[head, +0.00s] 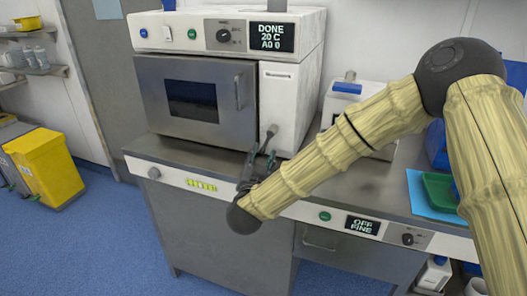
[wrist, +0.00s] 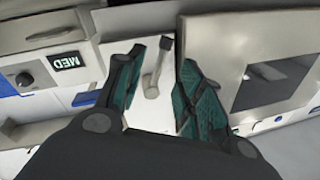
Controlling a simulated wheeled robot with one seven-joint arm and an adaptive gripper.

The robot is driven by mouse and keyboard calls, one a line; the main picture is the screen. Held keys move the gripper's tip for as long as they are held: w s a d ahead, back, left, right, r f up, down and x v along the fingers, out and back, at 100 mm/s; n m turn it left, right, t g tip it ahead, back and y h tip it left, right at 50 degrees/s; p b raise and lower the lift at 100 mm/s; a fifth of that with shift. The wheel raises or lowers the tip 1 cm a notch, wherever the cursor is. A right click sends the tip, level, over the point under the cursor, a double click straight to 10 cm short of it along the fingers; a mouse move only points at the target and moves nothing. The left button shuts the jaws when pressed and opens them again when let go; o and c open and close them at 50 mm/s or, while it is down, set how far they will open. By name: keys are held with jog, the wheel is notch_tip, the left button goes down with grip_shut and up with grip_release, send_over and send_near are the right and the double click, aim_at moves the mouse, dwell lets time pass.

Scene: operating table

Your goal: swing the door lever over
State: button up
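The door lever (head: 271,133) is a grey bar on the white panel at the right of the steel-fronted cabinet machine's door (head: 190,100). In the wrist view the lever (wrist: 158,68) runs from a round pivot up to a wider end. My gripper (head: 262,157) is just below and in front of the lever in the head view. In the wrist view my gripper (wrist: 162,60) is open, with the lever between its dark green fingers. A gap shows on both sides; contact cannot be seen.
The machine's display (head: 271,37) reads DONE, 20 C. It stands on a steel bench (head: 162,148). A white device (head: 345,97) stands to its right, and a green tray (head: 438,190) lies at the far right. A yellow bin (head: 48,168) stands at left.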

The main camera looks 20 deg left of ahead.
jog(key=shift+s+d, duration=0.1)
jog(key=shift+s, duration=0.8)
